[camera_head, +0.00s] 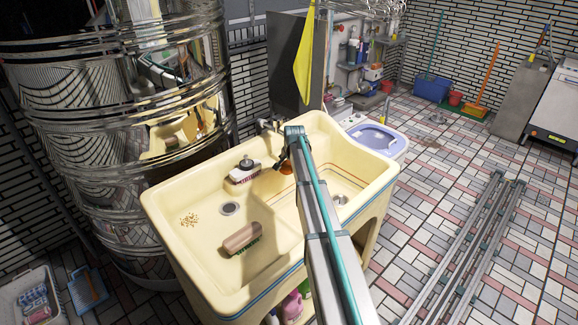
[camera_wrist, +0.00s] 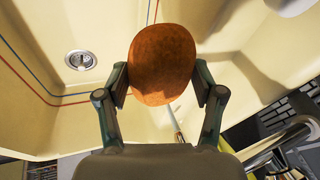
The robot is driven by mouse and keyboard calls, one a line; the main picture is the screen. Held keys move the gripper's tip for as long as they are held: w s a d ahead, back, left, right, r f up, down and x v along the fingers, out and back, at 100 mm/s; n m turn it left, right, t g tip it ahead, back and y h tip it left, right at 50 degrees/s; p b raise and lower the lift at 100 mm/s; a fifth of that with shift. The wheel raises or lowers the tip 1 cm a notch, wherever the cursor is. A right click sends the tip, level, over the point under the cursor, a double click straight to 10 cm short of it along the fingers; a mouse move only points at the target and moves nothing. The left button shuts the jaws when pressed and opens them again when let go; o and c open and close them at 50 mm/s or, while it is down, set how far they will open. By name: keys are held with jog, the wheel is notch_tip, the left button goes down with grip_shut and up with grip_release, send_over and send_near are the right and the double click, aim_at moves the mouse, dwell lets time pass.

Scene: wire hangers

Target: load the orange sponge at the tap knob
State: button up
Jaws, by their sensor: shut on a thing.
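The orange sponge (camera_wrist: 162,65) is rounded and sits between the two fingers of my gripper (camera_wrist: 164,85) in the wrist view. The fingers press on its left and right sides. In the head view the sponge (camera_head: 287,168) shows as a small orange patch above the right basin, partly covered by my arm. My gripper (camera_head: 281,162) is there too, near the sink's back edge. A dark tap (camera_head: 268,125) stands at the back rim, a little behind the gripper. Its knob is too small to tell apart. A chrome pipe (camera_wrist: 280,143) shows at lower right in the wrist view.
The cream double sink (camera_head: 190,270) has a wooden brush (camera_head: 241,238) in the left basin. A yellow cloth (camera_head: 304,60) hangs behind. Large metal drums (camera_head: 110,110) stand close on the left.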

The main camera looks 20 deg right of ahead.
jog(key=s+a, duration=0.1)
jog(key=s, duration=0.5)
jog(key=shift+s+a, duration=0.35)
dwell(1.3)
jog(key=s+r+p, duration=0.1)
jog(key=s+r, duration=0.1)
jog(key=s+a+r, duration=0.1)
jog(key=s+r, duration=0.1)
jog(key=s, duration=0.1)
jog(key=shift+a+p, duration=0.1)
jog(key=shift+p, duration=0.25)
dwell(0.7)
